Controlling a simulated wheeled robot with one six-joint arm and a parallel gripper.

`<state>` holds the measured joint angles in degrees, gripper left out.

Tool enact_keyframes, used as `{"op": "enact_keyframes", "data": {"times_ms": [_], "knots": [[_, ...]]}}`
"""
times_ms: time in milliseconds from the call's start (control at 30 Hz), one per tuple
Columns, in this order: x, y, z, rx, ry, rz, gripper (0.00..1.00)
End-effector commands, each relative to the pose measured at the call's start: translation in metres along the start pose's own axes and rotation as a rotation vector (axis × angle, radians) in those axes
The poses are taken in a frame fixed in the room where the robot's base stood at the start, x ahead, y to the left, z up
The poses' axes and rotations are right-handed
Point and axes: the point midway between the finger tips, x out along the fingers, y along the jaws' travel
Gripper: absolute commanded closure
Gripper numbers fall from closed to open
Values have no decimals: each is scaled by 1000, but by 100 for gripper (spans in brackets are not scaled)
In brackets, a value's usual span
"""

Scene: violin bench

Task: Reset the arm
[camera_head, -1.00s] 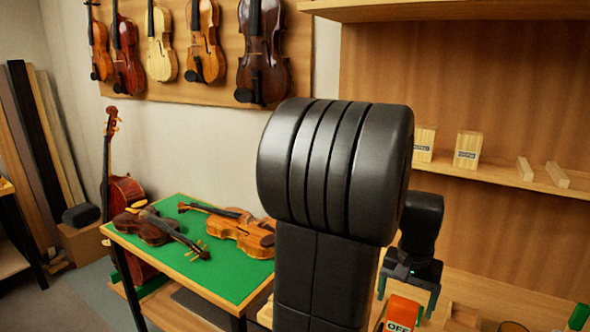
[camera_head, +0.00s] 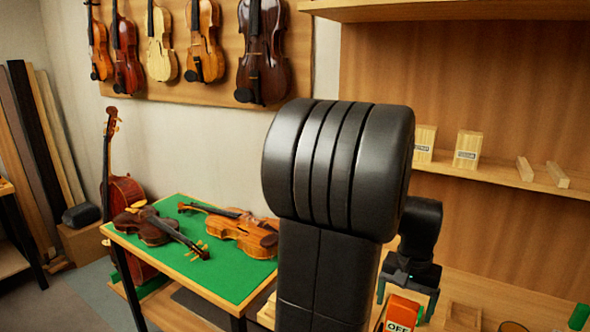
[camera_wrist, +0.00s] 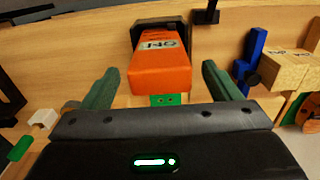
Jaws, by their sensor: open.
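My gripper (camera_head: 407,300) is at the lower right in the head view, pointing down over the bench, partly hidden by my own arm. In the wrist view my gripper (camera_wrist: 160,88) is open, its two dark green fingers spread apart. An orange block marked OFF (camera_wrist: 160,68) lies between and beyond the fingers, with a clear gap on each side. The orange block also shows in the head view (camera_head: 402,312), below the gripper. No object is held.
Blocks (camera_wrist: 283,70) and a blue clamp-like tool (camera_wrist: 252,62) stand right of the fingers in the wrist view. A green-topped table (camera_head: 235,285) with two violins is left. Shelves (camera_head: 480,175) stand behind the bench; violins hang on the wall board (camera_head: 225,60).

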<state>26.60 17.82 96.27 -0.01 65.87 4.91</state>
Motion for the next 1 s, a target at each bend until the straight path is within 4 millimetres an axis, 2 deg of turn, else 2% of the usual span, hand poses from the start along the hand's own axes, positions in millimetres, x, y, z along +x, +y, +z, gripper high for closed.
{"op": "enact_keyframes", "data": {"times_ms": [100, 167, 200, 467, 500, 600, 700, 833, 1000], "knots": [[26, 0, 1, 0, -6, 1, 17], [32, 0, 1, 0, -4, 0, 17], [17, 0, 0, 0, 2, 0, 17], [-22, 0, 0, 0, 2, 0, 17], [-20, 0, 0, 0, 2, 0, 17], [-42, 0, 0, 0, 1, 0, 17], [-55, 0, 0, 0, 1, 0, 17], [-65, 0, 0, 0, -1, 0, 17], [-68, 0, 0, 0, -1, 0, 17]]}}
